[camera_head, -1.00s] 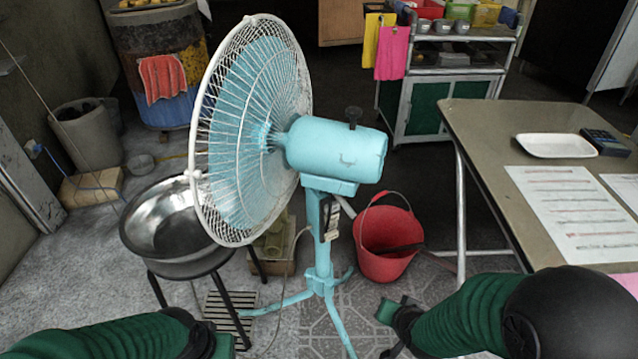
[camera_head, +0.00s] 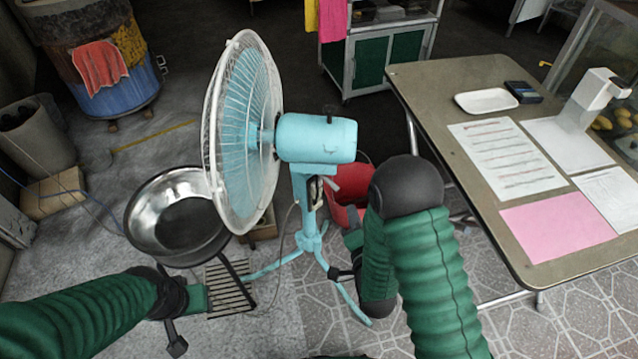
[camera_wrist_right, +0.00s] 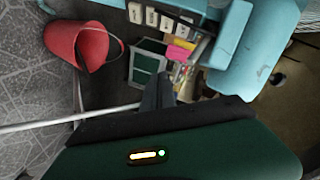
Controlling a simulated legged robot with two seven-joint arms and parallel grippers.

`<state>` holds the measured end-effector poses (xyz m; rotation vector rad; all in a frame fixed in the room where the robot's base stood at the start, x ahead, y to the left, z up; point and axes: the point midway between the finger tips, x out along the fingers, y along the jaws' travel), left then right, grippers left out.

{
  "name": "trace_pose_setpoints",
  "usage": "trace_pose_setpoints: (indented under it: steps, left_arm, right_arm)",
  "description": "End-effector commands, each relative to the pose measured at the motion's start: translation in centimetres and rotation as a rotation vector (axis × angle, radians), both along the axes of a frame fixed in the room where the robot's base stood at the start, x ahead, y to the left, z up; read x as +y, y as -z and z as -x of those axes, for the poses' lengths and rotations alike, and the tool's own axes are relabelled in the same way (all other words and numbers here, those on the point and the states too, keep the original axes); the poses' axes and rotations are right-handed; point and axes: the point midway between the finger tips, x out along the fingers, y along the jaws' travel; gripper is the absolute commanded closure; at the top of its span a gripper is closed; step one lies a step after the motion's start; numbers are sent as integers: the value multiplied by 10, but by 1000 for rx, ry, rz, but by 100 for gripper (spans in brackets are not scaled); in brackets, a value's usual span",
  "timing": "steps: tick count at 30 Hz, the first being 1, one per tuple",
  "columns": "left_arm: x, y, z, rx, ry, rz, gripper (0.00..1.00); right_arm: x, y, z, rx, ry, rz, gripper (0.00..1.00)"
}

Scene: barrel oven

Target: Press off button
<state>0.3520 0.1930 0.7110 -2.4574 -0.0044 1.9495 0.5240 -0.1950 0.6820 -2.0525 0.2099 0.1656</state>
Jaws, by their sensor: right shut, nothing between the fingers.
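A light blue pedestal fan (camera_head: 315,140) with a white wire cage stands on the floor. Its button panel (camera_head: 315,192) sits on the front of the stem below the motor. In the right wrist view, several pale buttons (camera_wrist_right: 160,17) show in a row near the top. My right gripper (camera_head: 352,238) is beside the fan stem, low and to the right of the panel. Its dark fingers (camera_wrist_right: 158,90) are shut and empty, below the buttons in the wrist view and apart from them. My left gripper (camera_head: 190,308) is low at the left, its fingers unclear.
A red bucket (camera_head: 350,187) stands behind my right forearm. A table (camera_head: 440,85) with papers and a white tray (camera_head: 486,101) is at the right. A metal bowl (camera_head: 158,200) on a stand is left of the fan.

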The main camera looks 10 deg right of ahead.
Motion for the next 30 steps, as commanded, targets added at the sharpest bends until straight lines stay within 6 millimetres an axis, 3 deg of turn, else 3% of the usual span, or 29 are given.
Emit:
trace_pose_setpoints:
  steps: [18, 30]
  left_arm:
    - [0, -4, 0, 0, -1, 0, 64]
    - [0, -4, 0, 0, -1, 0, 64]
  right_arm:
    - [40, 0, -67, -1, 0, 0, 100]
    - [44, -1, -73, 1, -1, 1, 100]
